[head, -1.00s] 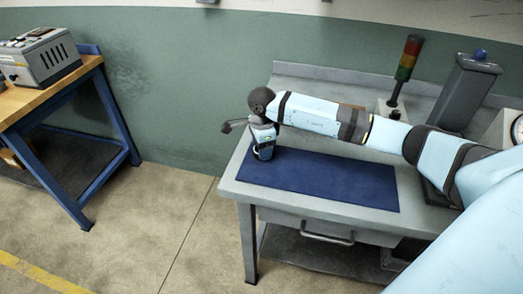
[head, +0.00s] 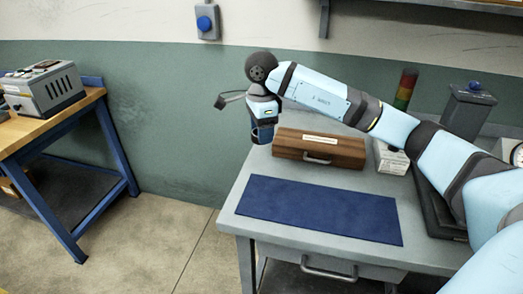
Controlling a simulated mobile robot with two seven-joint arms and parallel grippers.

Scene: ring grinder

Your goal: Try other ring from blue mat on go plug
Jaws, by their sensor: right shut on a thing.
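My right gripper (head: 262,131) is raised above the back left of the grey workbench. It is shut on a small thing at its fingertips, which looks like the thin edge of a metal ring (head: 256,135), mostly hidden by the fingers. The blue mat (head: 318,210) lies flat along the front of the bench, and no ring shows on it. I cannot make out a go plug. My left gripper is not in view.
A brown wooden box (head: 320,146) sits on the grey workbench (head: 415,250) behind the mat. A wooden-topped table (head: 50,115) with a grey device is at left.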

